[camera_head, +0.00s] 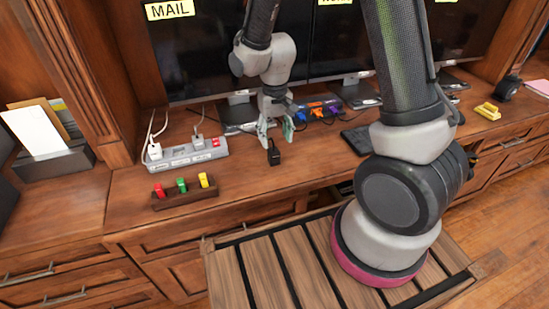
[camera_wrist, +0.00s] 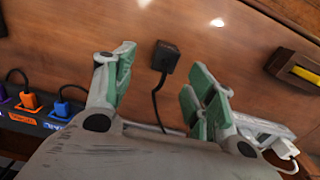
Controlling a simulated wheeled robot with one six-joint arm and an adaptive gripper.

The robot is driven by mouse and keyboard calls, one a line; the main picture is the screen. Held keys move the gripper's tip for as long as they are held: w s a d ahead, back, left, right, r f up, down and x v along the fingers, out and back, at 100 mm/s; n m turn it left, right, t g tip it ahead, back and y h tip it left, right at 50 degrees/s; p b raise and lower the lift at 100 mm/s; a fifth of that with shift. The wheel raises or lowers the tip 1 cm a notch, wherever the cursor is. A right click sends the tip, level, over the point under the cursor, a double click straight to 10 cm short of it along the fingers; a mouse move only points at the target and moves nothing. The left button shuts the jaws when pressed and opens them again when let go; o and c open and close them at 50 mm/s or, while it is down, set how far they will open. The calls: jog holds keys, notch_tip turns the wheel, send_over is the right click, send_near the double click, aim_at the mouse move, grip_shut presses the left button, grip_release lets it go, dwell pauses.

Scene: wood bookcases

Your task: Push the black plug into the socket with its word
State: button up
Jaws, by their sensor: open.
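The black plug (camera_head: 273,153) rests on the wooden desk near its front edge. It also shows in the wrist view (camera_wrist: 165,57), with its black cord running back toward my gripper. My gripper (camera_head: 276,133) is just above and behind the plug; its green fingertips are open and nothing is between them that I can see held. In the wrist view the plug lies between and beyond the fingertips (camera_wrist: 160,85). A black power strip (camera_head: 320,112) with blue, orange and purple plugs stands behind, right of my gripper. A light grey strip (camera_head: 185,155) stands at the left. Socket words are too small to read.
A wooden holder (camera_head: 187,199) with red, green and yellow plugs sits at the front left. Monitor stands (camera_head: 240,116) are behind my gripper, and a dark keyboard (camera_head: 358,140) is to the right. A letter tray (camera_head: 62,160) stands far left. Bare desk lies around the plug.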

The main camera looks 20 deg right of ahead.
aim_at(273, 148)
jog(key=shift+w+a+f, duration=0.1)
jog(key=shift+w+f, duration=0.05)
jog(key=f, duration=0.7)
jog(key=shift+w+a+f, duration=0.15)
jog(key=shift+a+f, duration=0.05)
jog(key=shift+f, duration=0.1)
jog(key=c, duration=1.1)
